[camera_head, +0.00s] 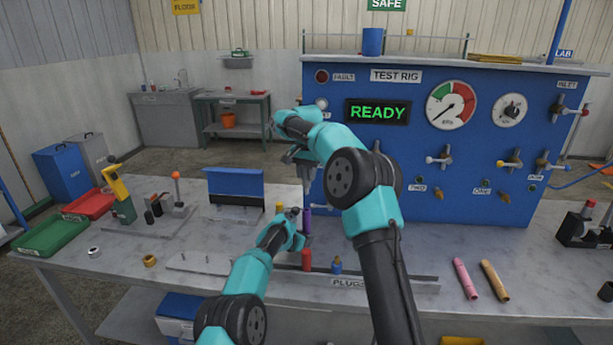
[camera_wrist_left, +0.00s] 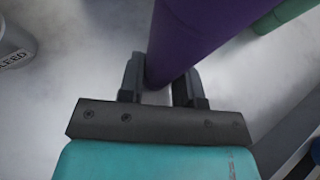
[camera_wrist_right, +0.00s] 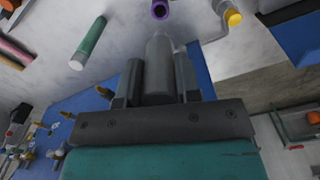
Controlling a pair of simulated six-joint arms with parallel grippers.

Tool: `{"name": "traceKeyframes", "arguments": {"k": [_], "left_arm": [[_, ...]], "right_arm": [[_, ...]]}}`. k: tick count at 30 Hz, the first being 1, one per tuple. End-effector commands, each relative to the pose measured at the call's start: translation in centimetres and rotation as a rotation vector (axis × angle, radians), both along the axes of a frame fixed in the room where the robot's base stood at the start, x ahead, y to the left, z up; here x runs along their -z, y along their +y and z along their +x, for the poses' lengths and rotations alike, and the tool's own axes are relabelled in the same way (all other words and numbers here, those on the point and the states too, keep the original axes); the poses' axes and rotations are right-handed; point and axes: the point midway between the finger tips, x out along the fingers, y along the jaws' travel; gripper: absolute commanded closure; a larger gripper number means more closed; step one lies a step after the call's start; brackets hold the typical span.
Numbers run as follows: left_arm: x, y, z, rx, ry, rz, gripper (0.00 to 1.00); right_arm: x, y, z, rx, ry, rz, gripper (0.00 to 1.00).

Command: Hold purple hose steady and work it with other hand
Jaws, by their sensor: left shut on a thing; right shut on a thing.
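The purple hose (camera_head: 307,221) stands upright near the middle of the bench in the head view. My left gripper (camera_head: 296,214) is shut on it; in the left wrist view the purple hose (camera_wrist_left: 195,38) passes between the fingers (camera_wrist_left: 160,82). My right gripper (camera_head: 302,156) is above, shut on a grey cylindrical piece (camera_wrist_right: 160,68) that hangs down towards the purple hose. In the right wrist view the open end of the purple hose (camera_wrist_right: 160,10) lies just beyond the grey piece's tip. I cannot tell whether they touch.
The plug rail (camera_head: 385,284) runs along the front. A pink hose (camera_head: 465,279) and an orange hose (camera_head: 494,281) lie at right. The blue test rig (camera_head: 450,200) stands close behind.

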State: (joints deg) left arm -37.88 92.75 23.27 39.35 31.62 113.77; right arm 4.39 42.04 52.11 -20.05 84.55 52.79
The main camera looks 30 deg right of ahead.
Motion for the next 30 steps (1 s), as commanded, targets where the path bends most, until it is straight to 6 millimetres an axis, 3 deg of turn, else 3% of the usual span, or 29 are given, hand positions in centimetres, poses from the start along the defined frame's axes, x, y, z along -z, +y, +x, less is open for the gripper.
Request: {"name": "traceKeyframes", "arguments": {"k": [3,4,13,30], "left_arm": [[0.12,-0.03,-0.07,0.000,0.002,0.001,0.81],[0.12,-0.03,-0.07,0.000,0.002,0.002,0.66],[0.04,-0.01,-0.03,0.001,0.001,0.001,0.38],[-0.62,0.93,-0.13,0.000,0.000,-0.001,0.38]], "right_arm": [[0.00,0.00,0.00,0.000,0.000,0.000,0.95],[0.00,0.00,0.00,0.000,0.000,0.000,0.95],[0.00,0.00,0.00,0.000,0.000,0.000,0.95],[0.00,0.00,0.00,0.000,0.000,0.000,0.95]]}}
